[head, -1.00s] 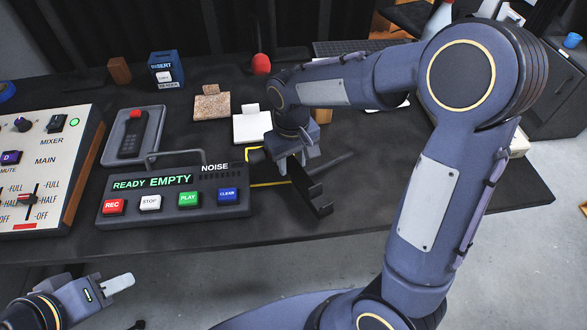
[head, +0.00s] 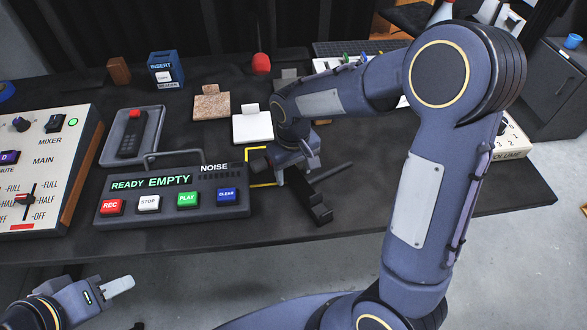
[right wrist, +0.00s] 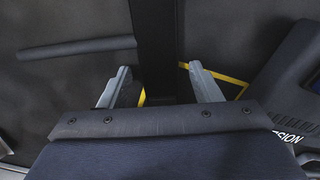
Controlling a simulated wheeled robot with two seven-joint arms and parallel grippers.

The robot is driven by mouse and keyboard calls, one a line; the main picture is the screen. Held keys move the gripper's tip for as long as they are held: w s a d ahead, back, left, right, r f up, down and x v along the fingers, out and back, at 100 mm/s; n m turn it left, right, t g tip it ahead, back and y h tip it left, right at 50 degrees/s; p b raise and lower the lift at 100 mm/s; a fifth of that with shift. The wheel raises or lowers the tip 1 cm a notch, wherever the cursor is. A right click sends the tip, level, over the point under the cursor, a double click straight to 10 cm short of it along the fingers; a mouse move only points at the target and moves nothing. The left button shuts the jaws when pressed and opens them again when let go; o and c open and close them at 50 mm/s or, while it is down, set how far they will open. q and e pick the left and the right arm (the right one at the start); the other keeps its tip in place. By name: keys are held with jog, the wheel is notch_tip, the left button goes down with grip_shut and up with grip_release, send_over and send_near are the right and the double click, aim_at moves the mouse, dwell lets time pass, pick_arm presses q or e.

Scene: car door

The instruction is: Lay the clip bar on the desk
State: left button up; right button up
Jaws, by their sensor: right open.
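The clip bar (head: 307,199) is a black bar with raised ends. It appears to lie flat on the dark desk (head: 215,232), right of the recorder panel and by a yellow outline. My right gripper (head: 292,168) is low over its far end. In the right wrist view the bar (right wrist: 154,40) runs between the two spread grey fingers (right wrist: 160,80), with a gap on each side. My left gripper (head: 120,286) is at the lower left, off the desk's front edge; only one pale finger shows clearly.
The recorder panel (head: 172,198) with coloured buttons stands just left of the bar. A thin dark rod (head: 332,171) lies to its right. A yellow outline (head: 258,185) marks the desk. White and brown pads (head: 252,126) lie behind. The desk's right front is clear.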

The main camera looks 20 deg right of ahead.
jog(key=shift+r, duration=0.1)
jog(key=shift+r, duration=0.25)
notch_tip(320, 180, up, 11)
jog(key=p, duration=0.2)
jog(key=s+d+m+t+y, duration=0.1)
jog(key=s+t+y, duration=0.1)
jog(key=s, duration=0.8)
jog(key=s+d+r+m+t+y, duration=0.1)
jog(key=s+d+m+t, duration=0.1)
jog(key=s, duration=0.7)
jog(key=shift+s+r+t+y, duration=0.2)
jog(key=shift+s+t+y, duration=0.2)
jog(key=shift+t, duration=0.4)
jog(key=shift+r, duration=0.1)
notch_tip(320, 180, up, 10)
jog(key=p, duration=1)
jog(key=shift+f, duration=0.2)
